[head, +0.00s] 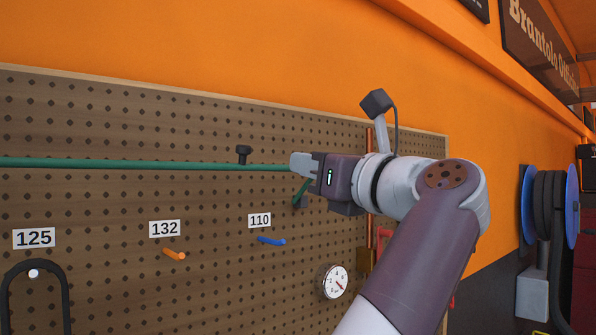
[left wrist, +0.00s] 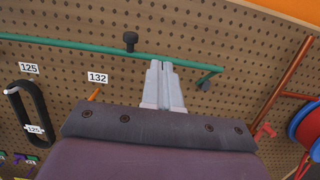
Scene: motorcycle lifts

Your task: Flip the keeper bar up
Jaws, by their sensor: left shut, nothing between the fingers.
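The green keeper bar (head: 150,164) runs level across the pegboard in the head view, with a bent end lower right behind my gripper. In the left wrist view the green bar (left wrist: 90,48) crosses the top and its bent end (left wrist: 208,77) shows to the right. A black knob (head: 243,153) sits just above the bar; it also shows in the left wrist view (left wrist: 130,40). My left gripper (head: 300,164) is shut and empty, its fingertips (left wrist: 160,66) overlapping the bar in the picture. Whether they touch it I cannot tell. My right gripper is not in view.
Below the bar are an orange peg (head: 175,255) labelled 132, a blue peg (head: 271,241) labelled 110 and a black loop (head: 35,290) labelled 125. A round gauge (head: 335,282) and a copper pipe (head: 370,215) are near my arm. A blue reel (head: 550,205) hangs at the right.

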